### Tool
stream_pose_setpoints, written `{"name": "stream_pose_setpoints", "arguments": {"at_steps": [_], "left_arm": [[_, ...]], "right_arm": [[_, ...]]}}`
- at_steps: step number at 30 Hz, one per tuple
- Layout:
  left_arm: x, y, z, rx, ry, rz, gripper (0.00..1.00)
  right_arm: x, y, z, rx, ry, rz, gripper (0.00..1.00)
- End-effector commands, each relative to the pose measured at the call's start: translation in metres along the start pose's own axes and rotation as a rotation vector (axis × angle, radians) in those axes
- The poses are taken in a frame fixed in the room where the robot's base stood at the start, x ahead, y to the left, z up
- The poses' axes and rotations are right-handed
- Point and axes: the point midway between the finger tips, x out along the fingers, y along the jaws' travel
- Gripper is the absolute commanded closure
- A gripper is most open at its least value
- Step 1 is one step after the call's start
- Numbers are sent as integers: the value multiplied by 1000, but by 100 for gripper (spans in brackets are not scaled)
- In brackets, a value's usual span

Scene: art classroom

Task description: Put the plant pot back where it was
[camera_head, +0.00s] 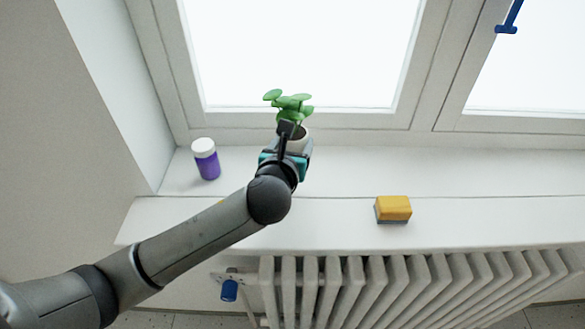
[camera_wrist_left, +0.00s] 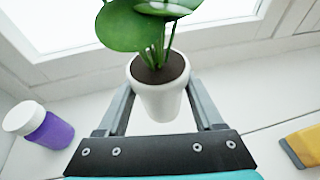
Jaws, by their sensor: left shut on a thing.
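The plant pot (camera_wrist_left: 160,99) is white with dark soil and a plant with round green leaves (camera_wrist_left: 135,25). In the head view the plant pot (camera_head: 301,139) is at the windowsill near the window frame, partly hidden by my left gripper. My left gripper (camera_head: 290,138) reaches in from the left over the sill. In the left wrist view its two grey fingers (camera_wrist_left: 160,108) stand on either side of the pot, shut on it. The pot looks upright. I cannot tell whether its base touches the sill. My right gripper is not in view.
A purple jar with a white lid (camera_head: 206,159) stands on the windowsill (camera_head: 340,185) left of the pot. A yellow sponge (camera_head: 393,209) lies to the right, near the front edge. A radiator (camera_head: 390,285) is below. The sill between pot and sponge is clear.

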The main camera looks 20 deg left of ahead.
Motion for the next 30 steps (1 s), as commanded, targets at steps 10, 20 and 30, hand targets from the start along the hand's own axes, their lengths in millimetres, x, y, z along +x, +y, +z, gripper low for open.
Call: {"name": "stream_pose_setpoints", "arguments": {"at_steps": [10,20,30], "left_arm": [[11,0,-32,0,-1,1,100],[18,0,-53,-1,-5,-1,100],[20,0,-57,0,-1,0,19]], "right_arm": [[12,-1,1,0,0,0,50],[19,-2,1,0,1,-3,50],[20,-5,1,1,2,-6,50]]}}
